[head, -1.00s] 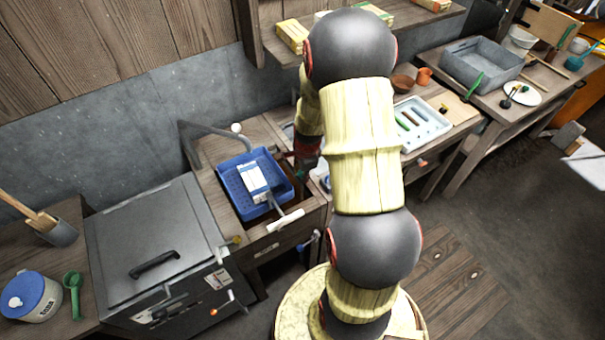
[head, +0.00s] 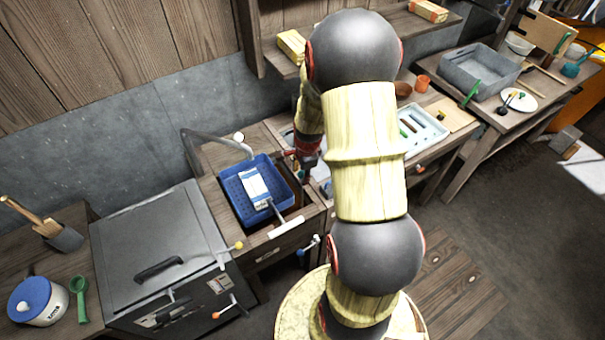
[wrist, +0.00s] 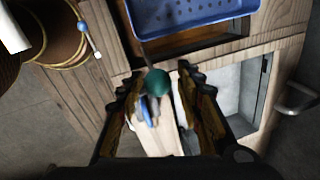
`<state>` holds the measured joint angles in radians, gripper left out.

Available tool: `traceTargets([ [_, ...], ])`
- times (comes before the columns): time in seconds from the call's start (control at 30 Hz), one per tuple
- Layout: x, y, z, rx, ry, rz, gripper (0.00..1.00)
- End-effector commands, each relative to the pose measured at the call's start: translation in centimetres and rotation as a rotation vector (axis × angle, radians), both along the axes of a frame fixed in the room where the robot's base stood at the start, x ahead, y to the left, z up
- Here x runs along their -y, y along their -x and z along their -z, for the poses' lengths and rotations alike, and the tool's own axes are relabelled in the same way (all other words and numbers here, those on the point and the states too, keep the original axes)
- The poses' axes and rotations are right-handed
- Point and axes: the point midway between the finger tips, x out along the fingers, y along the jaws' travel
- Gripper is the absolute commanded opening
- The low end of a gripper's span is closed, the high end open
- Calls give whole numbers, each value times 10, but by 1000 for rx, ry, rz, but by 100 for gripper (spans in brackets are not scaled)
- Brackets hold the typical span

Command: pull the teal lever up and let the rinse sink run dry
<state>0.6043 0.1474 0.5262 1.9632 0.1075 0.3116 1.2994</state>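A teal ball knob (wrist: 157,82), apparently the lever's end, shows between the fingertips of my gripper (wrist: 161,77) in the wrist view. The fingers are apart, with visible space beside the knob; I see no clear grip on it. The lever's shaft and base are hard to make out below the knob. A grey-walled basin (wrist: 264,82) lies to the right of my gripper and may be the rinse sink; its water level cannot be told.
A blue perforated tray (head: 230,198) with a white-and-blue object sits left of my gripper, near a bent grey pipe (head: 190,150). A grey lidded box (head: 160,235) stands further left. A pale tray (head: 440,135) lies to the right.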

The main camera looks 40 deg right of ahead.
Motion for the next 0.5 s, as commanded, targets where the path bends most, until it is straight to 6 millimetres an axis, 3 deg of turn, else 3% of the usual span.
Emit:
traceTargets([
  [0.33,-1,1,2,-3,-3,0,43],
  [0.5,-1,3,-10,-1,0,-1,43],
])
